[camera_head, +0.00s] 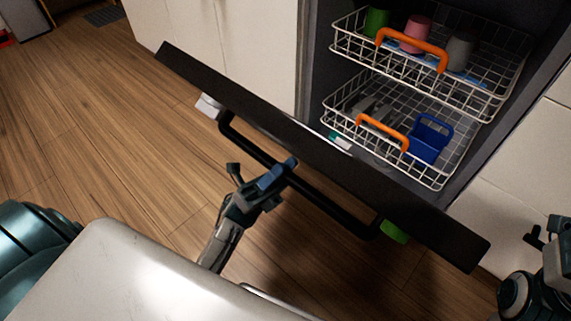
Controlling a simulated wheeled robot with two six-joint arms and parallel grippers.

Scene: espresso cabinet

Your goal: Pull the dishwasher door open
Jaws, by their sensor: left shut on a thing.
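The dishwasher door (320,150) is a dark panel seen almost edge-on, tilted down and partly open, with the dishwasher's inside showing behind it. Its black bar handle (330,200) runs along the outer face. My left gripper (279,176) is shut on the handle near its middle. My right gripper (540,237) is at the right edge of the view, away from the door and partly cut off; its jaws are too unclear to judge.
Inside are an upper rack (475,88) with cups and a lower rack (455,165) with a blue basket (430,138); both have orange handles. White cabinets (255,40) flank the dishwasher. The wooden floor (110,130) at left is clear.

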